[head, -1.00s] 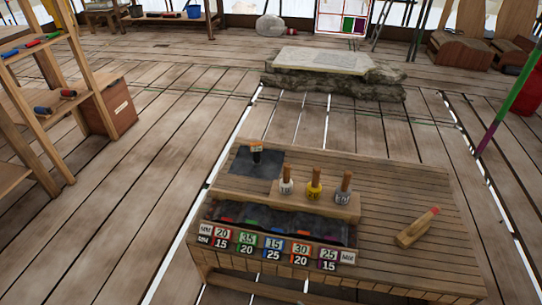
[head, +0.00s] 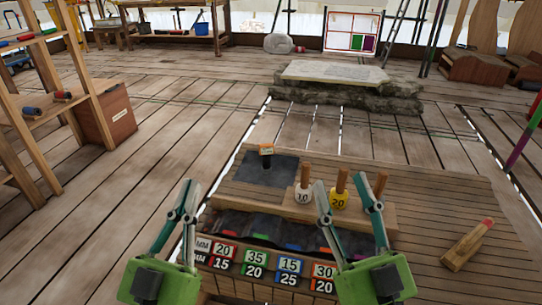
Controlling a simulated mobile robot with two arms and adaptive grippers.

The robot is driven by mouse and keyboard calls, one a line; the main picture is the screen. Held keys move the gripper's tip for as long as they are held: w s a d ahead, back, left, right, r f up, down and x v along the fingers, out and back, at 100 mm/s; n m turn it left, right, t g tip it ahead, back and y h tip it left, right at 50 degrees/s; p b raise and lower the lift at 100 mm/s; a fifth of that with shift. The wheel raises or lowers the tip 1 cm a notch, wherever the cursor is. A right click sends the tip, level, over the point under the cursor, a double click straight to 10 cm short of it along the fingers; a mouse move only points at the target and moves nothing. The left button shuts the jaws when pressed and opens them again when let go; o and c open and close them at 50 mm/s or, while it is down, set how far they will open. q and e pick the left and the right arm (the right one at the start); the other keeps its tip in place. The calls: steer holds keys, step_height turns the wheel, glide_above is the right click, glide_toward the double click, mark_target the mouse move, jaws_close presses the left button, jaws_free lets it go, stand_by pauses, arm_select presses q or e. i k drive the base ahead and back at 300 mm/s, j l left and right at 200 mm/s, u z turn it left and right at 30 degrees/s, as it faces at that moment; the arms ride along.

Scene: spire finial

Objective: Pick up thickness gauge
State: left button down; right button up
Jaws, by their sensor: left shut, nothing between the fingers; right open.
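Three wooden-handled pieces stand in a row on a wooden block on the workbench (head: 430,195): a white one marked 10 (head: 303,194), a yellow one marked 20 (head: 339,198), and a third one (head: 381,184) mostly hidden by my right gripper. A dark upright piece with an orange-and-white top (head: 266,158) stands on a dark mat (head: 252,176). I cannot tell for sure which is the thickness gauge. My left gripper (head: 190,184) is shut and empty at the bench's left edge. My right gripper (head: 345,187) is open, in front of the row, holding nothing.
A dark trough (head: 262,228) with coloured number labels (head: 254,264) runs along the bench front. A wooden tool with a red tip (head: 467,245) lies at the right. A stone slab (head: 345,80) lies beyond, and a shelf (head: 45,110) stands left. Open plank floor lies left of the bench.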

mark_target(266, 150)
steer(key=l+z, duration=0.1)
steer(key=z, duration=0.2)
steer(key=i+z, duration=0.15)
steer(key=z, duration=0.15)
steer(key=i+l+z, duration=0.2)
steer(key=z, duration=0.2)
steer(key=i+l+z, duration=0.1)
steer(key=i+z, duration=0.3)
steer(key=i+l+u, duration=0.25)
steer(key=i, duration=0.5)
steer(key=j, duration=0.1)
